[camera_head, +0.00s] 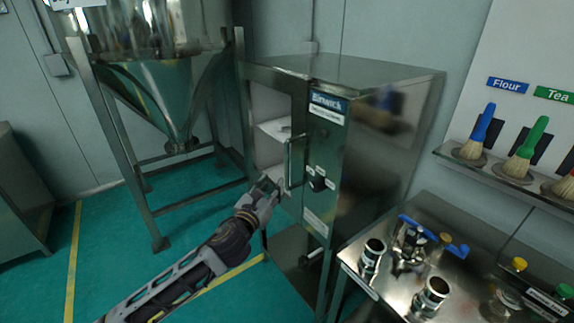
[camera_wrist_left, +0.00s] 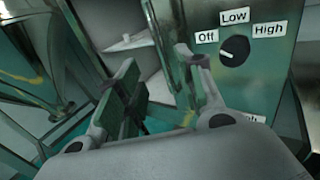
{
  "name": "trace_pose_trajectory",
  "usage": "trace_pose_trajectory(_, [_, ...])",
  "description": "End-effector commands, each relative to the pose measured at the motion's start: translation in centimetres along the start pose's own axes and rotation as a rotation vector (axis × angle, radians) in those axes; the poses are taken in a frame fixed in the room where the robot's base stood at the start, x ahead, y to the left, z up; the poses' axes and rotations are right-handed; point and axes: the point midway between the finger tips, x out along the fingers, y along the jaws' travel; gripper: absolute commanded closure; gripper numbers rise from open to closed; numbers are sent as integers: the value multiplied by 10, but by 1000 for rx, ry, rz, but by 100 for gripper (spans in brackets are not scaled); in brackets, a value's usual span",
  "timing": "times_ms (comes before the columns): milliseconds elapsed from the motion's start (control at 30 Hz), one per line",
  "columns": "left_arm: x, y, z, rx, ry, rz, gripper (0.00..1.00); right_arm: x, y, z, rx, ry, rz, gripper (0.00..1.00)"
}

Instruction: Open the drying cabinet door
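The drying cabinet (camera_head: 375,125) is a metal box with a blue-and-white label. Its front door (camera_head: 262,115) has a window-like opening showing a white interior with a shelf. I cannot tell whether the door stands slightly ajar. A vertical bar handle (camera_head: 288,165) is on the door's right side, beside the control panel. My left gripper (camera_head: 266,188) is at the handle's lower end, just left of it. In the left wrist view its fingers (camera_wrist_left: 165,85) are spread apart in front of the door, with no clear grip on the handle. My right gripper is out of view.
A dial (camera_wrist_left: 235,50) marked Off, Low and High is right of the fingers. A steel hopper on a frame (camera_head: 108,130) stands left. A steel bench (camera_head: 400,295) with metal fittings is at lower right, below a brush shelf (camera_head: 500,180). Green floor is free at left.

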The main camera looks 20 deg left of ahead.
Motion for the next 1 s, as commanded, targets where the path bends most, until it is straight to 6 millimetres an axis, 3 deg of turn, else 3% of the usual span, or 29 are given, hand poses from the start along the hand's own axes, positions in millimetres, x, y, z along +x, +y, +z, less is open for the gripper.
trace_pose_trajectory(367, [19,0,1,-2,0,0,63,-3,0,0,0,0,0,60])
trace_pose_trajectory(1000, [78,0,1,-2,-1,0,63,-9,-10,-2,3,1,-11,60])
